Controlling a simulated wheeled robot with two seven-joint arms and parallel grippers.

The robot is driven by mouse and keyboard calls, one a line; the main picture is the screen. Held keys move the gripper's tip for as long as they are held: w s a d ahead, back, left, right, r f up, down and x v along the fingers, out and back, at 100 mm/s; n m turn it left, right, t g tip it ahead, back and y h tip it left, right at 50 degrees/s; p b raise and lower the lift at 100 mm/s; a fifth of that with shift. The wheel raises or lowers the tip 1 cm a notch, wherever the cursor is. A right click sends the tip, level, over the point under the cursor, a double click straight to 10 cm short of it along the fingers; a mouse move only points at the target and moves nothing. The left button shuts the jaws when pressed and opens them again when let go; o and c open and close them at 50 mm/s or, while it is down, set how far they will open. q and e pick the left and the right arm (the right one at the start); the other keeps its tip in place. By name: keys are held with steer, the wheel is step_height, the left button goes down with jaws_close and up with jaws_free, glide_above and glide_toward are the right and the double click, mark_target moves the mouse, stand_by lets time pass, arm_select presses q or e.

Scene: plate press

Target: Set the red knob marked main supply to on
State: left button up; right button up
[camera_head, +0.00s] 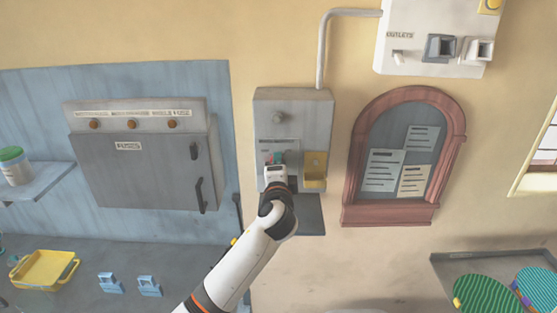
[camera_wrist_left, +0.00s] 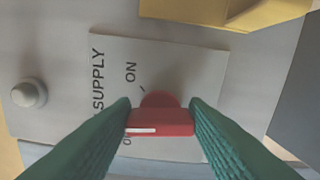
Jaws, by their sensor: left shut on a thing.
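The red knob (camera_wrist_left: 160,122) sits on a pale label plate (camera_wrist_left: 190,65) marked "SUPPLY" and "ON"; the plate appears turned sideways in the left wrist view. My left gripper (camera_wrist_left: 160,118) is shut on the knob, with a green finger on each side. The knob's white line points left in that view, beside a partly hidden word starting with "O" and away from "ON". In the head view my left gripper (camera_head: 275,163) is at the front of the grey supply box (camera_head: 293,104) and mostly covers the knob. My right gripper is not in view.
A yellow part (camera_head: 315,165) sticks out right of the knob, and a round grey button (camera_head: 279,117) is above it. A grey cabinet (camera_head: 140,165) hangs left, an arched notice board (camera_head: 408,135) right. An outlet panel (camera_head: 402,55) is upper right.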

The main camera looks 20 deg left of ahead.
arm_select(q)
steer(key=shift+f+m+p, duration=0.15)
steer(key=shift+m+p, duration=0.75)
steer(key=shift+m, duration=1.65)
steer(key=shift+f+m+p, duration=0.15)
steer(key=shift+m+p, duration=0.75)
steer(key=shift+m, duration=1.65)
steer(key=shift+a, duration=0.1)
steer(key=o, duration=1)
